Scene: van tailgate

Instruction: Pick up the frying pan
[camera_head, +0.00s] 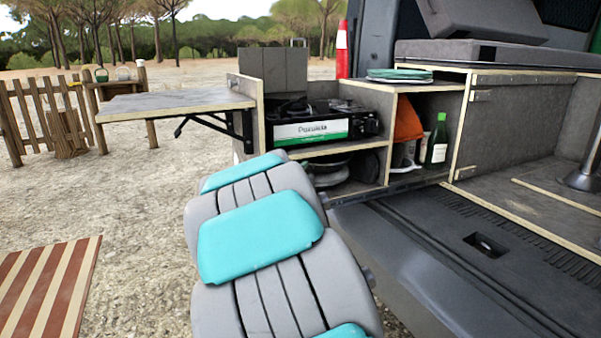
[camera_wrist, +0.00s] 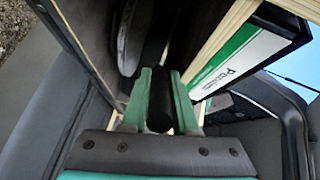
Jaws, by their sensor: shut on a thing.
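In the wrist view my gripper (camera_wrist: 161,95) has its two green fingers on either side of a dark handle, which I take to be that of the frying pan (camera_wrist: 158,115). A rounded dark rim shows just beyond, inside the shelf compartment. In the head view my own arm hides the gripper and the handle. Dark round cookware (camera_head: 330,172) shows in the low compartment under the stove; I cannot tell there which piece is the pan.
Wooden shelf walls stand close around the gripper. A boxed camping stove (camera_head: 310,128) sits above. A green bottle (camera_head: 437,142) and an orange item (camera_head: 407,120) stand to the right. Plates (camera_head: 400,75) lie on top. A fold-out table (camera_head: 175,101) is left.

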